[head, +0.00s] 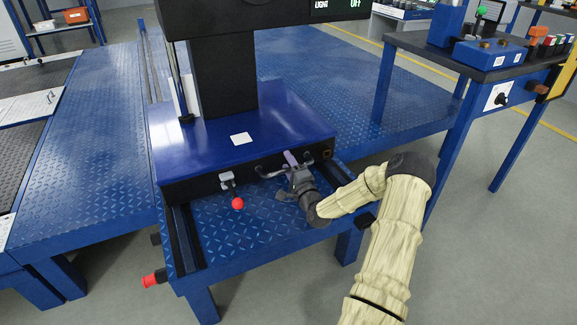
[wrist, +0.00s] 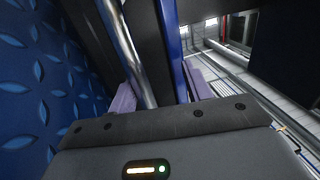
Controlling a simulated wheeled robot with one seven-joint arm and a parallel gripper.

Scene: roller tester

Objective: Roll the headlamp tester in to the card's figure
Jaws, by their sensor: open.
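The headlamp tester has a blue base box (head: 285,118) and a black column (head: 225,75). A dark handle (head: 266,174) shows on its front face. My gripper (head: 291,158) is at this handle, with its lilac fingers close to the front face. In the wrist view, a shiny metal bar (wrist: 128,45) runs between the two parted lilac fingers of my gripper (wrist: 162,92). I cannot tell whether either finger touches it. A small white card (head: 242,139) lies on top of the base; its writing is too small to read. A dark display (head: 340,6) is partly cut off above.
A red-knobbed lever (head: 237,203) hangs from the front face, left of my gripper. The tester stands on a blue tread-plate platform (head: 245,246) with dark side rails. A red-ended part (head: 153,279) sticks out at lower left. A bench (head: 455,62) with controls stands right.

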